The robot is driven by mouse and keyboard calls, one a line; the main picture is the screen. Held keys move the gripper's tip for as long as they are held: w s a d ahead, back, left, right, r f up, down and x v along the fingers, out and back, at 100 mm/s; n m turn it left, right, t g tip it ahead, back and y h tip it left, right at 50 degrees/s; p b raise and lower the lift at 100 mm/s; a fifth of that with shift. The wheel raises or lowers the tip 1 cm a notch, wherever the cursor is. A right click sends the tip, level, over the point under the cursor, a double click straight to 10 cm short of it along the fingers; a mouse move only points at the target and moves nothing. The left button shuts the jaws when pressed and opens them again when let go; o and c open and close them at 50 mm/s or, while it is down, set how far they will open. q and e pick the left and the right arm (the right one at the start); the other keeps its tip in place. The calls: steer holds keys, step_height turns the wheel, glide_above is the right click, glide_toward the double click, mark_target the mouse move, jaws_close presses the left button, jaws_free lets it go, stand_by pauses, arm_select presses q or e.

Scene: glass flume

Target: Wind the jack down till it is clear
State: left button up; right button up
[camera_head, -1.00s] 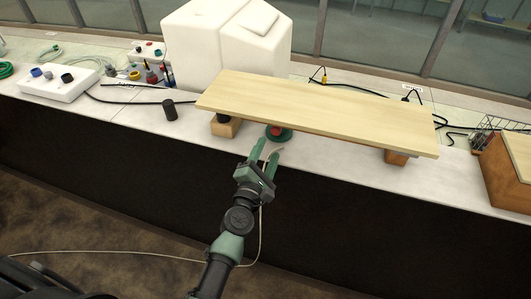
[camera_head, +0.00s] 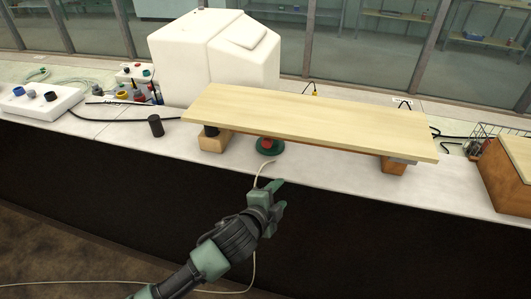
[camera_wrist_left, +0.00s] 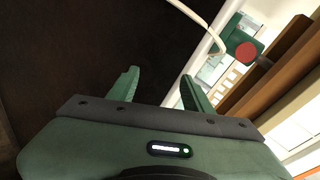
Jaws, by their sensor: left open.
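The jack stands on the white bench top under the front edge of a pale wooden board (camera_head: 310,120). Its green round base and red part (camera_head: 268,147) show in the head view. The board hides its top, so I cannot tell whether it touches the board. In the left wrist view the jack (camera_wrist_left: 245,50) shows at upper right as green with a red face. My left gripper (camera_head: 275,194) is open and empty, in front of the bench edge and apart from the jack. Its two fingers (camera_wrist_left: 160,76) are spread with nothing between them. My right gripper is out of view.
The board spans a left wooden block (camera_head: 212,144) and a right block (camera_head: 394,166). A dark cylinder (camera_head: 156,126) stands left of it, and a white tank (camera_head: 215,60) behind. A pale cable (camera_head: 262,172) hangs near my gripper. A wooden box (camera_head: 505,175) is at right.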

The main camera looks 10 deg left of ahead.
arm_select(q)
steer(key=a+m, duration=0.1)
steer(key=m, duration=0.1)
steer(key=a+r+m+t+y, duration=0.1)
steer(key=a+m, duration=0.1)
steer(key=m, duration=0.1)
steer(key=w+a+m+y+b, duration=0.1)
steer(key=m, duration=0.1)
steer(key=shift+a+r+m+t, duration=0.2)
steer(key=shift+m+t, duration=0.1)
steer(key=shift+t, duration=0.1)
steer(key=m+t, duration=0.3)
steer(key=m, duration=0.6)
glide_toward(266, 146)
steer(key=shift+w+d+f+y, duration=0.15)
steer(key=shift+w+f+y, duration=0.2)
steer(key=shift+w+y, duration=0.05)
steer(key=shift+m, duration=0.8)
steer(key=w, duration=0.8)
steer(key=shift+w+d+r, duration=0.15)
steer(key=shift+d+r, duration=0.05)
steer(key=shift+r, duration=0.1)
jaws_close()
